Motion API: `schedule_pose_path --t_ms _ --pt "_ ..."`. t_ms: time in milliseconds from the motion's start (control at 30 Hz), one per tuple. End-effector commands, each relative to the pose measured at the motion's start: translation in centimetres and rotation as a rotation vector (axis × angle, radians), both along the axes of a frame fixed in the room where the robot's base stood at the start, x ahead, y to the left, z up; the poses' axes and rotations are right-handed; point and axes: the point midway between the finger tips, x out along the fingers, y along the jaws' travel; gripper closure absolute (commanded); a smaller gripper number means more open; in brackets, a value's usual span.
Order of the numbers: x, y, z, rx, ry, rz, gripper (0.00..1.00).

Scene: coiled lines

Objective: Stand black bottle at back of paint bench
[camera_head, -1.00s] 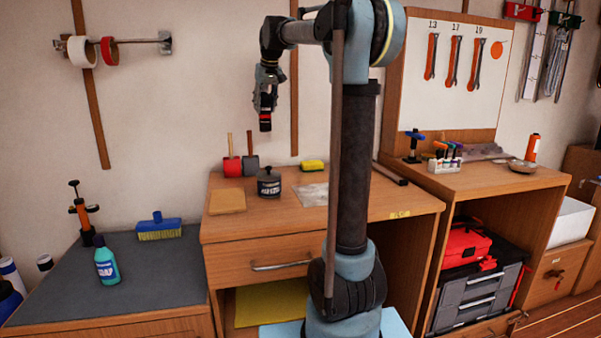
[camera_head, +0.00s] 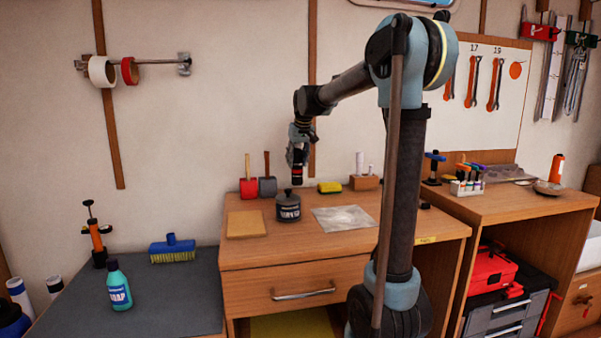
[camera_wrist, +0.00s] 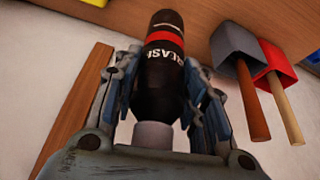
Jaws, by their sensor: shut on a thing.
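A black bottle with a red band and white lettering (camera_wrist: 160,85) fills the middle of the wrist view, held between both fingers. My gripper (camera_head: 297,155) is shut on it, pointing down. In the head view the bottle's lower part (camera_head: 297,176) hangs below the fingers, in front of the wall and over the rear of the paint bench (camera_head: 345,254). It appears above the bench top; the exact gap is hard to tell.
A dark round tin (camera_head: 288,207) stands just below the bottle. Red (camera_head: 249,188) and grey (camera_head: 267,187) tools, a yellow sponge (camera_head: 329,187) and a wooden block (camera_head: 365,182) line the bench back. A tan pad (camera_head: 246,224) and grey sheet (camera_head: 343,218) lie in front.

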Motion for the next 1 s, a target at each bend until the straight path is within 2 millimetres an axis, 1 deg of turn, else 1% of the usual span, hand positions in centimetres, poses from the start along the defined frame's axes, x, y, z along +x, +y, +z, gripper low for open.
schedule_pose_path --t_ms 200,300,633,667,700,733,1000 --pt "0.0 0.0 -2.7 0.0 0.0 0.0 0.91" --pt "0.0 0.0 -3.7 0.0 0.0 0.0 0.91" --pt "0.0 0.0 -3.9 0.0 0.0 0.0 0.91" --pt "0.0 0.0 -3.9 0.0 0.0 0.0 0.54" --pt "0.0 0.0 -3.9 0.0 0.0 0.0 0.45" --pt "0.0 0.0 -3.9 0.0 0.0 0.0 0.41" --pt "0.0 0.0 -3.9 0.0 0.0 0.0 0.41"
